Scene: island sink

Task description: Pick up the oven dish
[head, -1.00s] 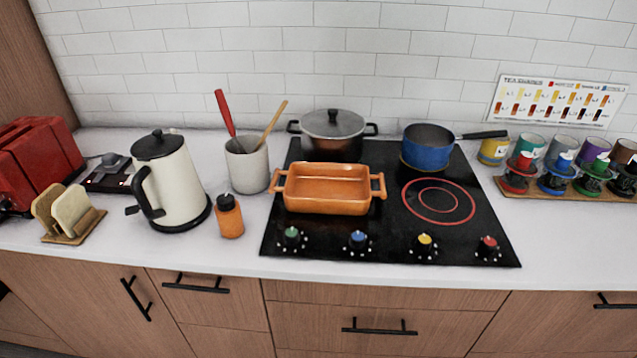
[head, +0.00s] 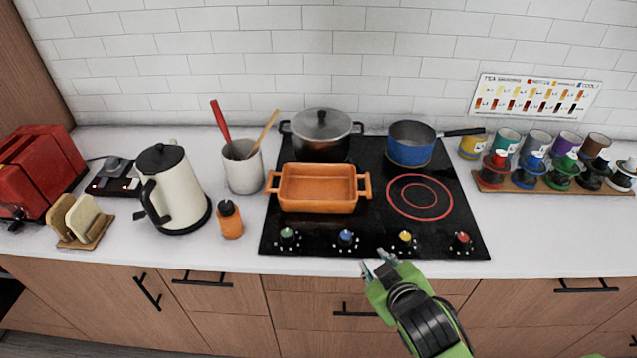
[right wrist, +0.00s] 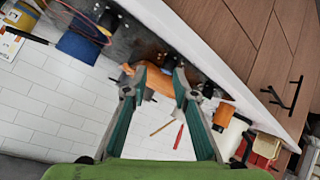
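The orange oven dish (head: 318,199) is rectangular with a handle at each end. It sits on the front left of the black cooktop in the head view, and it looks empty. My right gripper (head: 377,264) is in front of the cooktop's front edge, to the right of and nearer than the dish, and not touching it. In the right wrist view my right gripper (right wrist: 158,78) has its fingers spread apart with nothing between them, and the dish (right wrist: 147,80) shows beyond them, partly hidden by a finger. My left gripper is not in view.
A lidded grey pot (head: 320,132) stands behind the dish, and a blue saucepan (head: 409,153) stands behind to its right. An orange bottle (head: 230,222), a kettle (head: 180,190) and a utensil crock (head: 243,172) are to the left. The ringed burner (head: 420,198) to the right is clear.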

